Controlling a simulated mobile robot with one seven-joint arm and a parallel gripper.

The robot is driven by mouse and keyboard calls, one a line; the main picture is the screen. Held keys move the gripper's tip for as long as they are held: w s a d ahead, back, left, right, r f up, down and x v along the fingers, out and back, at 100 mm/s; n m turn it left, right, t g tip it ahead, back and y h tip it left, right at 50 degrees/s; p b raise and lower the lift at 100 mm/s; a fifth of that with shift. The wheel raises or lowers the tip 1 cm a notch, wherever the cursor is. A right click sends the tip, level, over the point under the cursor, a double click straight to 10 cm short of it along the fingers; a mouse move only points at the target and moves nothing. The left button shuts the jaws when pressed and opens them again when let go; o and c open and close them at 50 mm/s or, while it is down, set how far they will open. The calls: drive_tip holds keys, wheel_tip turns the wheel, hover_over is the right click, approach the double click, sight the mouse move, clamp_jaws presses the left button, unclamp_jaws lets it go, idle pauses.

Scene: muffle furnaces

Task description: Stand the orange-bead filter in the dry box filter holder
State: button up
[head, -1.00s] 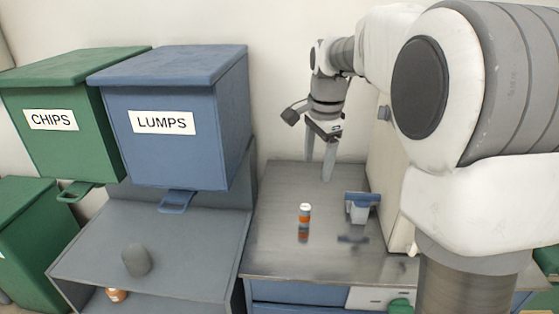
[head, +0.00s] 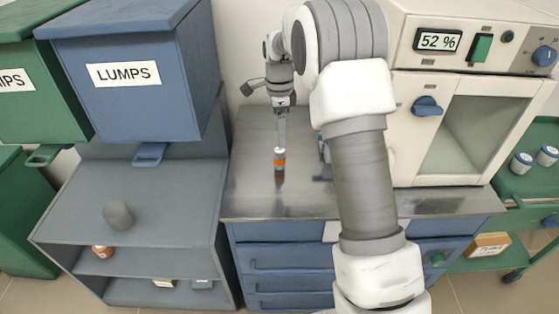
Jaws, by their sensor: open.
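The orange-bead filter (head: 280,162), a small upright cylinder with a white top and an orange body, stands on the grey metal bench top (head: 260,203). My gripper (head: 281,143) is open and points down, with its fingertips at or just above the filter's top. From this angle I cannot tell whether they touch it. The white dry box (head: 400,125) stands on the bench to the right, with a "52 %" display (head: 438,41), a blue knob (head: 427,107) and a windowed front (head: 480,135). I cannot make out a filter holder in it.
My arm covers the bench between filter and dry box; a blue-and-white item (head: 323,150) is mostly hidden there. A green cart (head: 525,185) stands right.

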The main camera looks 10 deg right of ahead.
sight(279, 150)
wheel_tip(279, 150, down, 9)
drive_tip(key=shift+w+r+b, duration=0.15)
drive_tip(key=shift+b, duration=0.4)
clamp_jaws()
